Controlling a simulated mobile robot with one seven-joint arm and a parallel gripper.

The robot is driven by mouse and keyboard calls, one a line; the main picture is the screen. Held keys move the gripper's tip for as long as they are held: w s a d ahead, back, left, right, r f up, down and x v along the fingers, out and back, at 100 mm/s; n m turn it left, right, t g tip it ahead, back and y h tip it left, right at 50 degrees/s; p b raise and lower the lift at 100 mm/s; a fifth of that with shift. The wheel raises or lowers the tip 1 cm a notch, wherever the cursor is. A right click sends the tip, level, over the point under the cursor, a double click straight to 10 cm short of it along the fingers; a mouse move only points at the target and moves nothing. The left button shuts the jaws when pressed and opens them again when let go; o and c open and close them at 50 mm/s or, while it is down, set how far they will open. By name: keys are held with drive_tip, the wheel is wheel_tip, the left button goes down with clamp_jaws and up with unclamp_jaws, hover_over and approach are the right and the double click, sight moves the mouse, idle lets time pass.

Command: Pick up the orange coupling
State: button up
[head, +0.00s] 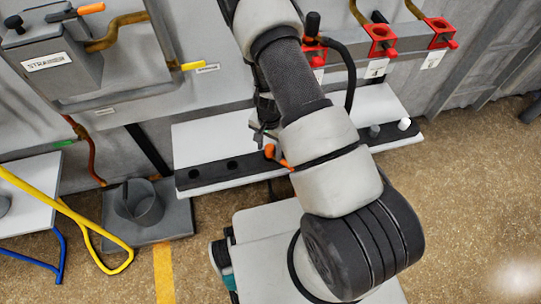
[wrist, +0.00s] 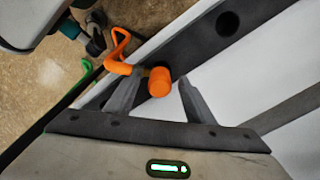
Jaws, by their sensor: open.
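The orange coupling shows in the wrist view as a short round-ended cylinder (wrist: 160,82), with a bent orange piece (wrist: 120,45) to its upper left. My gripper (wrist: 160,76) is open, with one finger on each side of the cylinder. I cannot tell whether either finger touches it. In the head view the coupling (head: 270,151) shows small at the black strip of the white shelf, and my gripper (head: 262,134) is just above it, partly hidden by my arm.
The black strip (head: 220,170) has several round holes and runs along the white shelf (head: 205,137). White and grey pegs (head: 404,124) stand at its right end. Red valve holders (head: 381,38) are on the wall above.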

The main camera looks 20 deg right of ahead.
clamp_jaws()
